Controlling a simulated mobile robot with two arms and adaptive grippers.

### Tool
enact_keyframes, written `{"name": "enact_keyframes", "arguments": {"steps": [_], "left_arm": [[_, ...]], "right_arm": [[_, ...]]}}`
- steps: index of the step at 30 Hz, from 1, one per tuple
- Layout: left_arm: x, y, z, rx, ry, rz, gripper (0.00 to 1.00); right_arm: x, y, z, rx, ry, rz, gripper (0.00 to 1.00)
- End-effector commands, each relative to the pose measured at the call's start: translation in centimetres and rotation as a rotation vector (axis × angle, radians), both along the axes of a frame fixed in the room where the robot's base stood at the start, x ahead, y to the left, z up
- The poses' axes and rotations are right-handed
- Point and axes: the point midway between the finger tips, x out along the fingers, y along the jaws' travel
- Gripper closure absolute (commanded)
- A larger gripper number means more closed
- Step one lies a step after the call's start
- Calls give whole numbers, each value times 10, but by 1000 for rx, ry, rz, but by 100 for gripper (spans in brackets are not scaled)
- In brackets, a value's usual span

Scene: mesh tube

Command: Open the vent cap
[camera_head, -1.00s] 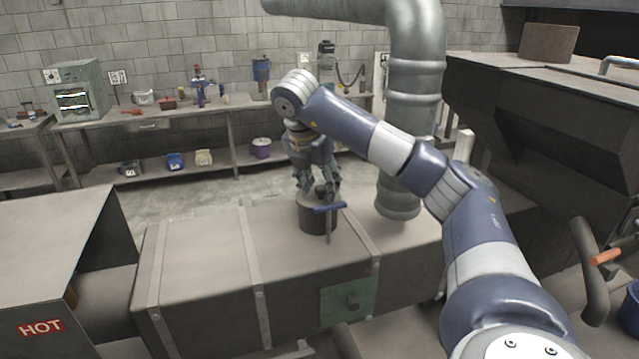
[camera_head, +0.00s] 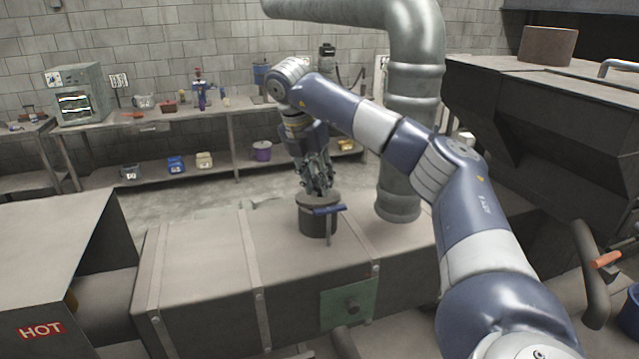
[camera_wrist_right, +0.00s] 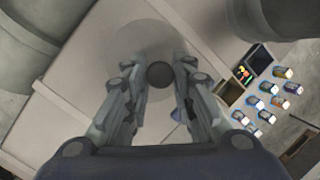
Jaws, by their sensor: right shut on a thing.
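The vent cap (camera_head: 312,199) is a round grey disc on top of a short dark vent pipe (camera_head: 313,220), which stands on the long metal duct. My right gripper (camera_head: 318,190) points down over the cap, its fingers closed around the cap's knob. In the right wrist view, the dark round knob (camera_wrist_right: 160,75) sits between the fingertips, with the cap (camera_wrist_right: 150,42) as a pale disc behind it. The cap looks seated on the pipe. A blue handle (camera_head: 330,209) on a thin stem sits at the pipe's front right. My left gripper is out of view.
The long metal duct (camera_head: 205,255) runs beneath the vent, with a green panel (camera_head: 347,303) on its front. A thick vertical pipe (camera_head: 398,200) stands close on the right. A workbench (camera_head: 180,118) lines the back wall. A hood marked HOT (camera_head: 50,230) is at left.

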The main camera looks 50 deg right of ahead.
Motion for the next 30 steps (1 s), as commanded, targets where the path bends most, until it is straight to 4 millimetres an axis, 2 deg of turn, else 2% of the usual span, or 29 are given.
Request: {"name": "enact_keyframes", "arguments": {"steps": [18,30], "left_arm": [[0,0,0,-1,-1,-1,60],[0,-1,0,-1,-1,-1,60]], "right_arm": [[14,-6,9,104,195,0,100],[18,-9,8,136,250,2,100]]}}
